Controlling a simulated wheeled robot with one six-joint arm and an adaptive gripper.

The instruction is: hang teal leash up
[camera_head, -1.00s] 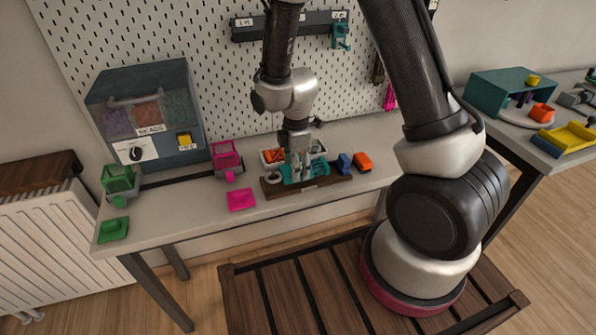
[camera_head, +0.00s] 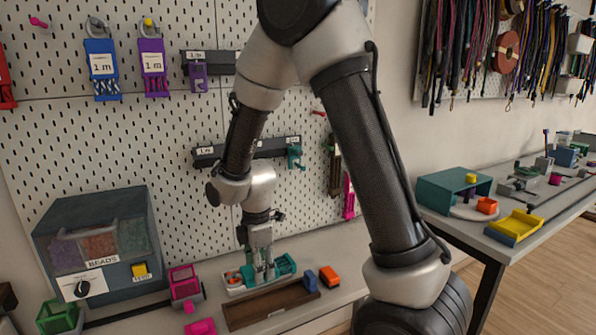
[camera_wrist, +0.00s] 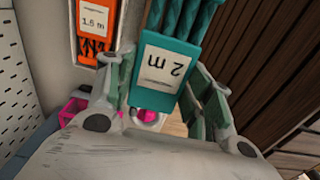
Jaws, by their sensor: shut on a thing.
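My gripper (camera_head: 262,277) is shut on the teal leash (camera_head: 286,265), just above the bench by the wooden tray (camera_head: 272,305). In the wrist view the leash's teal card (camera_wrist: 184,52), labelled "2 m", sits between my fingers (camera_wrist: 166,90), with teal braided cords at its upper end. The pegboard (camera_head: 130,135) stands behind the bench. A blue 1 m pack (camera_head: 103,70) and a purple 1 m pack (camera_head: 153,68) hang on it from pegs. A dark labelled rail (camera_head: 268,148) has a teal holder (camera_head: 295,157) at its right end.
An orange 1.6 m pack (camera_wrist: 97,25) lies beside the leash in the wrist view. The bead box (camera_head: 98,245) is at left. A magenta pack (camera_head: 349,197) hangs at right.

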